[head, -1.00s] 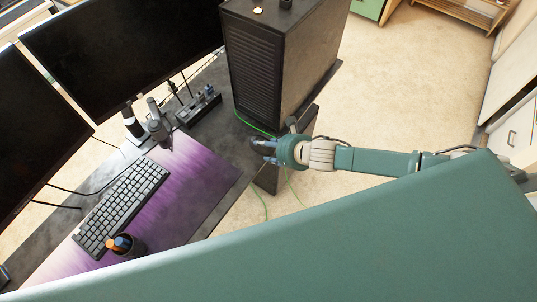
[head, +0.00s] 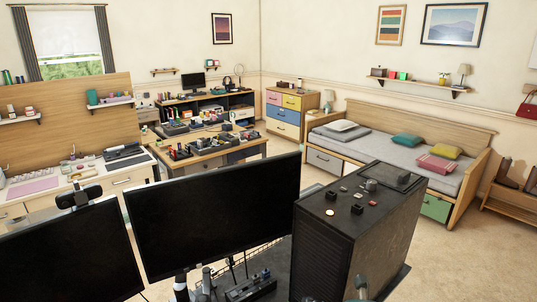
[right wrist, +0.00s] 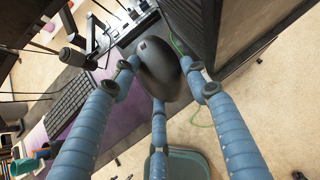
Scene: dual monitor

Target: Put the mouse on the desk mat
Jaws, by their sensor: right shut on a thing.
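The mouse (right wrist: 160,70) is a dark, rounded thing held between the blue fingers of my right gripper (right wrist: 162,80) in the right wrist view. The gripper is shut on it, and it hangs above the desk's edge area. The purple desk mat (right wrist: 103,77) lies beyond and to the left, partly hidden by a finger, with the keyboard (right wrist: 68,103) on it. The mouse and mat do not show in the head view now. My left gripper is not in view.
A black computer tower (head: 350,225) stands at the right of the desk, close to my right gripper. Two monitors (head: 215,215) stand along the back. A microphone (right wrist: 75,55) stands by the mat. A green cable (right wrist: 200,124) hangs near the fingers.

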